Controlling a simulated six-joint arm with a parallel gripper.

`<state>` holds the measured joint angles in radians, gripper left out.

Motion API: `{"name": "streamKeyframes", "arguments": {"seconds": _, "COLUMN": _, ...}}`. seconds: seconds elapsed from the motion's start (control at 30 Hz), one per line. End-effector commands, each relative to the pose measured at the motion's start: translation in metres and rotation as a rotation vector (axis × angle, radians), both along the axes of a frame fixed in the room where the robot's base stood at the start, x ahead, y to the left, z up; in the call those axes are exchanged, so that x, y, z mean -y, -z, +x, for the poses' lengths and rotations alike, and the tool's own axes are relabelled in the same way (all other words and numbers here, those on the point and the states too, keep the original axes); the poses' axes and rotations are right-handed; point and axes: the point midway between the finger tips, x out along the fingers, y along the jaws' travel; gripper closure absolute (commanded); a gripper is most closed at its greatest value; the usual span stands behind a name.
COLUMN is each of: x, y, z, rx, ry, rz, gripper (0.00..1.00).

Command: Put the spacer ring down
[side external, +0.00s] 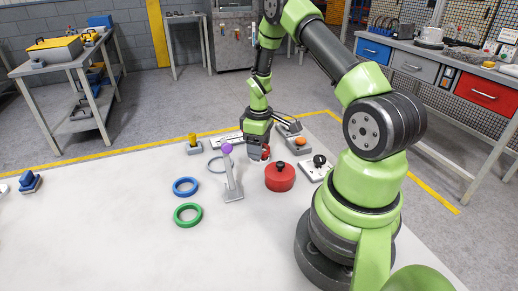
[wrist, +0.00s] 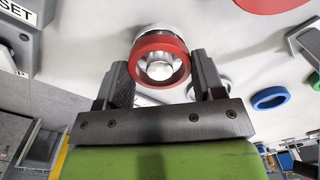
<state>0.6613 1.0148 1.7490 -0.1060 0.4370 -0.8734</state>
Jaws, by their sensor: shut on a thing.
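My gripper (side external: 259,150) points down at the far part of the white table, behind the post with the purple top. In the wrist view my gripper (wrist: 163,75) is shut on a red ring (wrist: 181,70), with a finger on each side. The red ring (side external: 265,152) shows partly in the side view, much of it hidden by my gripper. A silvery rounded part shows within the ring and a white part lies behind it. I cannot tell whether the ring is around that part or only above it.
A blue ring (side external: 186,187), a green ring (side external: 188,214) and a pale ring (side external: 212,165) lie left of the purple-topped post (side external: 231,178). A red lidded pot (side external: 280,178) and a white switch block (side external: 317,169) stand right. The table's left front is clear.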

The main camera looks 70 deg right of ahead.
Motion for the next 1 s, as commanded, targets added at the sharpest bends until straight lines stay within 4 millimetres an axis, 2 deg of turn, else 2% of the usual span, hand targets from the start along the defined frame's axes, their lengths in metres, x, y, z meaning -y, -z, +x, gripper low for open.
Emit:
{"name": "streamKeyframes", "arguments": {"seconds": 0.4, "x": 0.001, "y": -0.071, "z": 0.000, "rx": 0.003, "ry": -0.001, "rz": -0.005, "gripper": 0.60}}
{"name": "streamKeyframes", "arguments": {"seconds": 0.5, "x": 0.001, "y": -0.083, "z": 0.000, "rx": 0.001, "ry": 0.000, "rz": -0.003, "gripper": 0.60}}
{"name": "streamKeyframes", "arguments": {"seconds": 0.67, "x": -0.001, "y": -0.090, "z": 0.006, "rx": 0.000, "ry": -0.004, "rz": -0.002, "gripper": 0.60}}
{"name": "streamKeyframes", "arguments": {"seconds": 0.77, "x": -0.007, "y": -0.089, "z": 0.025, "rx": -0.001, "ry": -0.010, "rz": -0.003, "gripper": 0.60}}
{"name": "streamKeyframes", "arguments": {"seconds": 0.83, "x": -0.016, "y": -0.088, "z": 0.045, "rx": -0.001, "ry": -0.015, "rz": -0.003, "gripper": 0.60}}
{"name": "streamKeyframes", "arguments": {"seconds": 1.0, "x": -0.052, "y": -0.084, "z": 0.102, "rx": -0.002, "ry": -0.018, "rz": -0.003, "gripper": 0.60}}
